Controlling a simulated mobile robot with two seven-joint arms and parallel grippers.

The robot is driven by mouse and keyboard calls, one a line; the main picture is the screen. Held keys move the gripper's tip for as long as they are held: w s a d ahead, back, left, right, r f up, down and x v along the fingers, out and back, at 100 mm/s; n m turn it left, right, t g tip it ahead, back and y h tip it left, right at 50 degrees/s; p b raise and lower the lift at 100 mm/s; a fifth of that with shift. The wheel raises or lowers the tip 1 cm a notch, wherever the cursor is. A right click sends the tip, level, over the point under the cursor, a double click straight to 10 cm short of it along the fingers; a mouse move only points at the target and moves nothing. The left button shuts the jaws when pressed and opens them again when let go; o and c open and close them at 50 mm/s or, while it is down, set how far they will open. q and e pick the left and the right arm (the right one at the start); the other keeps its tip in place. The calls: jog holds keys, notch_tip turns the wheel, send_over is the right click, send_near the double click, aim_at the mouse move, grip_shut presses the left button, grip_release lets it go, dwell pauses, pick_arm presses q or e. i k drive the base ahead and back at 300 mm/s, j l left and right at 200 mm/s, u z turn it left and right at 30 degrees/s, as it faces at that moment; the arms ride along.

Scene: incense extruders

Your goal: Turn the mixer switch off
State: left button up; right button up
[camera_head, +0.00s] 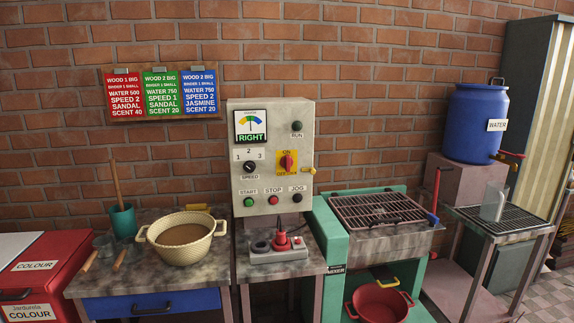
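A grey control panel (271,190) stands against the brick wall at the middle of the view. On it is a red rotary switch (287,162) on a yellow plate marked ON at the top. Its knob looks upright, toward ON. Below are a green START button (249,202), a red STOP button (273,200) and a black JOG button (297,198). A SPEED knob (250,166) and a dial (250,125) reading RIGHT are also on the panel. A MIXER label (336,270) is on the green machine (331,233). Neither gripper shows.
A grey socket board (279,254) with a red plug (281,240) lies below the panel. A cream pot (181,238) of brown mix stands left on the worktop. A wire rack (377,209) and red pot (381,303) are right. A blue water drum (474,124) stands far right.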

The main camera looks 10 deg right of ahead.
aim_at(286, 161)
jog(key=i+l+u, duration=0.1)
jog(key=i+l, duration=0.15)
jog(key=l, duration=0.15)
jog(key=i+l, duration=0.3)
jog(key=i+l+u, duration=0.15)
jog(key=l, duration=0.4)
jog(key=i+l, duration=0.3)
jog(key=i+l+u, duration=0.15)
jog(key=l, duration=0.4)
jog(key=i+l+u, duration=0.1)
jog(key=i+l, duration=0.2)
jog(key=l, duration=0.2)
jog(key=i+l, duration=0.2)
jog(key=l, duration=0.3)
jog(key=i+l+u, duration=0.15)
jog(key=l, duration=0.3)
jog(key=i, duration=0.05)
